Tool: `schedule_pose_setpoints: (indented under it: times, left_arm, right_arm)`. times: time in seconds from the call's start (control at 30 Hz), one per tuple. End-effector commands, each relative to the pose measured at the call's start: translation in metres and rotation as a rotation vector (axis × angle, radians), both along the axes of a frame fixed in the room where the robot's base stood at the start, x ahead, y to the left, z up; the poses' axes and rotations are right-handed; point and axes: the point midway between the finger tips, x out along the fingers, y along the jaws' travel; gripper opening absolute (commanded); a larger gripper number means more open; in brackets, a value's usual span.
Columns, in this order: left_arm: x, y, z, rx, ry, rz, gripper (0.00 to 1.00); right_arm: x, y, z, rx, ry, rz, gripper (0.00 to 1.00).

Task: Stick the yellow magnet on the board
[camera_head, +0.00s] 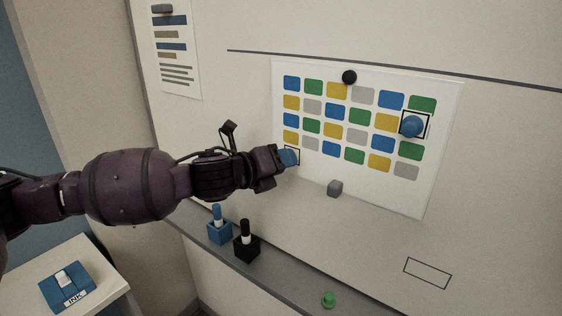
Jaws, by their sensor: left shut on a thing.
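My left gripper (279,158) reaches in from the left, up to the lower left edge of a chart (440,135) on the whiteboard (220,90). It is shut on a blue magnet (290,157), which is in front of a small black outlined square; I cannot tell whether it touches the board. I see no yellow magnet; the yellow in view is printed patches on the chart. Another blue magnet (412,126) sits in an outlined square at the chart's right. My right gripper is not in view.
The board's ledge (290,280) holds a blue bottle (219,232), a black bottle (246,246) and a green magnet (328,300). A blue ink box (67,287) is on a side table.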

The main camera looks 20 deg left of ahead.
Motion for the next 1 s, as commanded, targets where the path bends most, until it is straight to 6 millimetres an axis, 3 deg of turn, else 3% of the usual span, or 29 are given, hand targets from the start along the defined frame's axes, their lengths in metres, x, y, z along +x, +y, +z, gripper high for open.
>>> schedule_pose_setpoints:
  times: [0.37, 1.0]
  left_arm:
    - [0.0023, -0.0010, 0.0003, 0.000, 0.000, 0.000, 0.13]
    - [0.0070, -0.0024, 0.0001, 0.000, 0.000, 0.000, 0.13]
  right_arm:
    - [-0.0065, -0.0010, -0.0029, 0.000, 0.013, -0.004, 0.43]
    - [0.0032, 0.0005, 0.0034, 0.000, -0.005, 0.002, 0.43]
